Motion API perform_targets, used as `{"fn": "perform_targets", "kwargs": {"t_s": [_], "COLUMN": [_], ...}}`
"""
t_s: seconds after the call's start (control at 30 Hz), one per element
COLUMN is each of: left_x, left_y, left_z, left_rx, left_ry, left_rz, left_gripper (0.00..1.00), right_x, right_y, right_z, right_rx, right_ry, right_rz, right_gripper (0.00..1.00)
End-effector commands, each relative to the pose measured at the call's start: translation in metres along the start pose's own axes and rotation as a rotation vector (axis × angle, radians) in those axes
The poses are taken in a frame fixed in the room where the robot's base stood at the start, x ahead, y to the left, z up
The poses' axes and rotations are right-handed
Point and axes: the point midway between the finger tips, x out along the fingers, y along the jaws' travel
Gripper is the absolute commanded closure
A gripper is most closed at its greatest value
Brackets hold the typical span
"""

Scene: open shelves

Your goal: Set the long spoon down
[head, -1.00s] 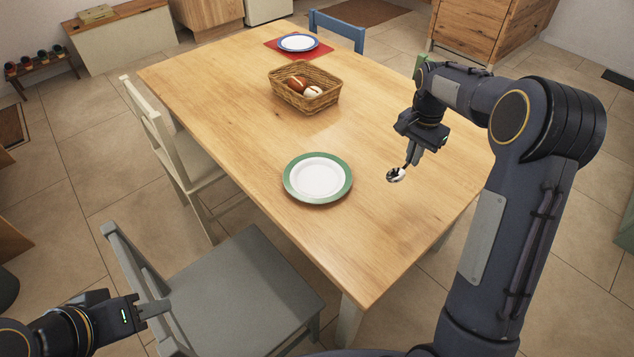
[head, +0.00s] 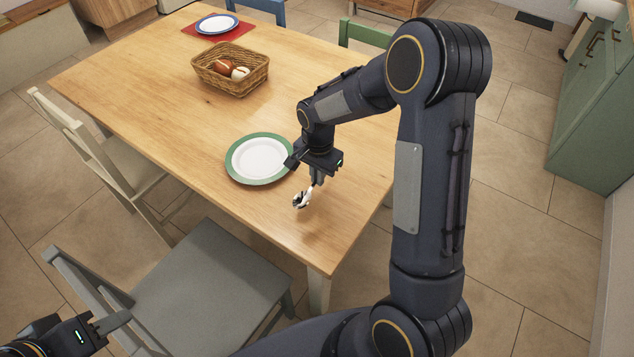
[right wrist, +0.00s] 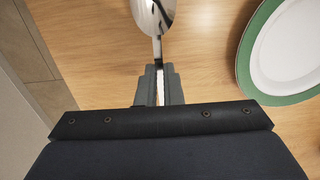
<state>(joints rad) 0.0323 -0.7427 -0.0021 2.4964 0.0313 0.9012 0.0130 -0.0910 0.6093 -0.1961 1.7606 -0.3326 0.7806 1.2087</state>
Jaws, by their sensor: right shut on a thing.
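The long spoon (head: 301,200) is a shiny metal spoon, held in my right gripper (head: 317,180) over the near right part of the wooden table (head: 330,222). In the right wrist view, the spoon's bowl (right wrist: 154,18) points away from the shut fingers (right wrist: 158,88), which grip its handle. Whether the bowl touches the tabletop I cannot tell. A green-rimmed white plate (head: 259,159) lies beside the gripper, to its left in the head view; it also shows at the right in the right wrist view (right wrist: 262,70). My left gripper (head: 115,320) is away from the table, its finger gap not clear.
A wicker basket (head: 232,82) with brown and white round things stands farther back. A blue-rimmed plate (head: 217,24) lies on a red mat (head: 190,32) at the far end. Chairs (head: 215,275) stand around the table. The tabletop right of the green-rimmed plate is clear.

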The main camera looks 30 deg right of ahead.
Motion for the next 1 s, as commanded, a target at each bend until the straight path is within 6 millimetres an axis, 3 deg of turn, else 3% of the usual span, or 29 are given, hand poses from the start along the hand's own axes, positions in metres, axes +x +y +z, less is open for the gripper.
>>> {"fn": "perform_targets", "kwargs": {"t_s": [0.2,0.6,0.63,0.8,1.0], "left_x": [0.000,0.004,0.003,0.002,0.002], "left_y": [0.000,-0.002,-0.002,-0.001,-0.001], "left_z": [0.000,0.002,0.002,0.001,0.001], "left_rx": [0.000,0.000,0.000,0.000,0.000], "left_ry": [0.000,0.000,0.000,0.000,0.000], "left_rz": [0.000,0.000,0.000,0.000,0.000], "left_gripper": [0.64,0.64,0.64,0.64,0.64], "right_x": [0.030,0.037,0.036,0.035,0.035], "right_y": [0.000,0.000,0.000,0.000,0.000], "right_z": [0.003,0.002,0.002,0.002,0.002], "right_rx": [-0.001,-0.002,-0.002,-0.002,-0.002], "right_ry": [-0.001,0.000,0.000,0.000,0.000], "right_rz": [0.003,0.001,0.001,0.001,0.001], "right_gripper": [1.00,1.00,0.92,0.72,0.72]}}
